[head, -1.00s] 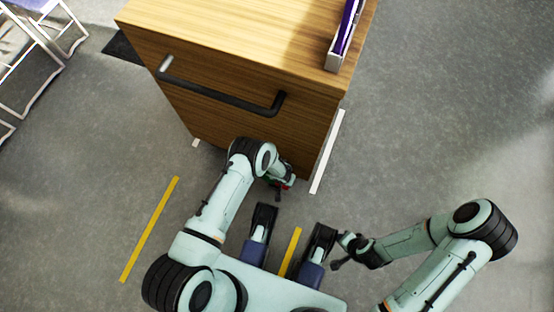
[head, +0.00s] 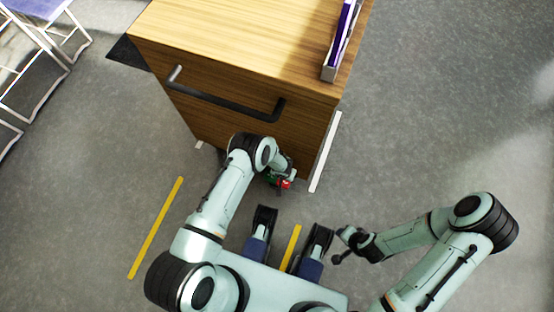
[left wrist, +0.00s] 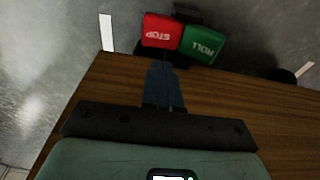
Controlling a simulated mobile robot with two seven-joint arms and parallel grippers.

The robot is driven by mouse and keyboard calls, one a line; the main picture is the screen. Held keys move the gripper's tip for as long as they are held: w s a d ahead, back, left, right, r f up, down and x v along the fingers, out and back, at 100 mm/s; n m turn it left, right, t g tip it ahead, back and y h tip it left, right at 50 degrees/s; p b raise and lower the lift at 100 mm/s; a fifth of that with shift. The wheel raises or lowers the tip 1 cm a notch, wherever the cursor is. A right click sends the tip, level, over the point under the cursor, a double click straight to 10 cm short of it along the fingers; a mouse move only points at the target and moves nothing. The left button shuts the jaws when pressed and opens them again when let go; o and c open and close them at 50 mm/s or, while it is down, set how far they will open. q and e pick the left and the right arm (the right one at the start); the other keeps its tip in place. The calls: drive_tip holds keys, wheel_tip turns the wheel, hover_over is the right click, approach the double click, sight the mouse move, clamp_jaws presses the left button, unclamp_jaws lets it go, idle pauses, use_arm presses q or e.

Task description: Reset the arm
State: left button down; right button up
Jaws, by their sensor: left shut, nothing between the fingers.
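My left gripper (left wrist: 163,70) is shut and empty in the left wrist view, its blue-grey fingers together. Just beyond its tips in that picture are a red block marked STOP (left wrist: 161,31) and a green block marked ROLL (left wrist: 202,44). Small red (head: 286,184) and green patches show by my left wrist in the head view, where the left fingers cannot be made out. My left arm is bent in front of the wooden cabinet (head: 240,55). My right gripper (head: 338,246) is dark and small, off to the right of the cabinet front; its jaw opening is unclear.
The cabinet front has a dark bar handle (head: 225,103), close beyond my left arm. A white holder with purple items (head: 342,45) stands on its top. White-framed furniture (head: 40,60) is at upper left. Grey floor with a yellow strip (head: 155,228) is clear at left and right.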

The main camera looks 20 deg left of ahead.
use_arm(q)
drive_tip(key=shift+r, duration=0.1)
use_arm(e)
drive_tip(key=shift+r, duration=0.1)
idle(0.4)
